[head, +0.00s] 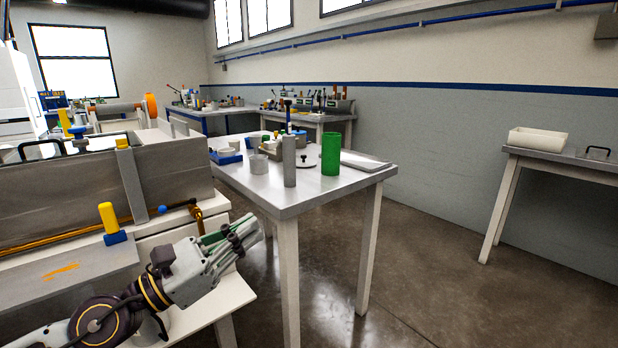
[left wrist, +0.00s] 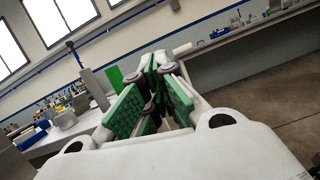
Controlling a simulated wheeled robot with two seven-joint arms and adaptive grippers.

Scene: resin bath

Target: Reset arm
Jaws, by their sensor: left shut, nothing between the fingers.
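My left gripper (head: 244,232) is at the lower left of the head view, in front of the resin bath's bench and left of the metal table's front leg. It points up and to the right. Its green-padded fingers also show in the left wrist view (left wrist: 153,90), close together and with nothing between them. The gripper touches no object that I can see. My right gripper is in neither view.
A metal table (head: 290,200) holds a green cylinder (head: 331,154), a grey cylinder (head: 289,160) and small parts. A grey bath (head: 60,200) stands at left. A side table (head: 575,162) with a white tray (head: 538,138) is at right. Open floor (head: 440,260) lies between.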

